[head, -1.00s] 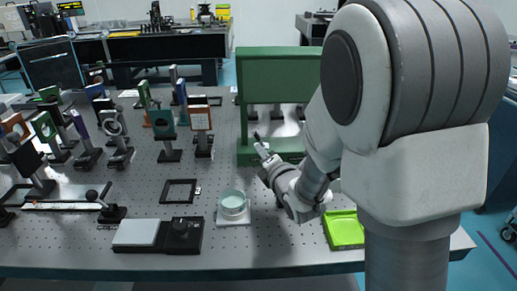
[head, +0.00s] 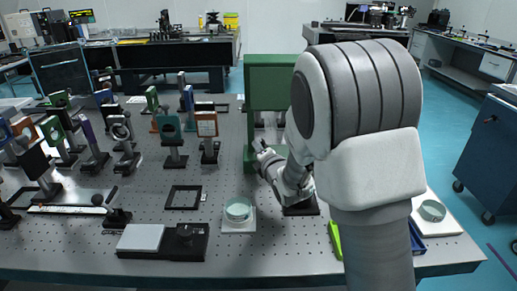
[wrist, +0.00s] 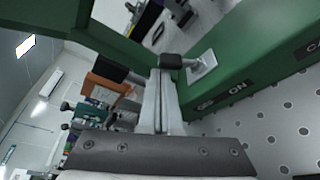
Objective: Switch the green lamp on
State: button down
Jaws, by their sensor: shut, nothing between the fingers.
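A green stand (head: 270,88) with an upright panel stands towards the back of the table, partly hidden behind my arm. In the wrist view, its green base (wrist: 245,70) carries dark labels, one seeming to read "ON" or "GN". A switch lever with a black tip (wrist: 171,61) sticks out from a pale switch plate (wrist: 203,66). My gripper (head: 259,147) is at the front of the stand. In the wrist view its fingers (wrist: 163,78) are shut and empty, with tips close to the black tip; I cannot tell whether they touch. No lit lamp is visible.
Several optic mounts on posts (head: 122,130) crowd the table's left. In front lie a black square frame (head: 169,207), a dish on a white plate (head: 240,226) and a black-and-white device (head: 190,254). A blue tray (head: 417,247) and another dish (head: 432,210) are at right.

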jog(key=shift+d+r+m+t+y+b, duration=0.1)
jog(key=shift+d+m+t+y+b, duration=0.2)
jog(key=shift+m+b, duration=1)
jog(key=shift+d+b, duration=0.15)
jog(key=shift+b, duration=1.1)
jog(key=shift+d+r+b, duration=0.2)
jog(key=shift+d+b, duration=0.05)
jog(key=shift+b, duration=0.8)
jog(key=shift+d+r+b, duration=0.25)
jog(key=shift+b, duration=0.3)
jog(key=shift+d+r+b, duration=0.1)
jog(key=shift+d+b, duration=0.1)
jog(key=shift+b, duration=0.15)
jog(key=v, duration=1.7)
jog(key=shift+s+d, duration=0.15)
jog(key=shift+d, duration=0.05)
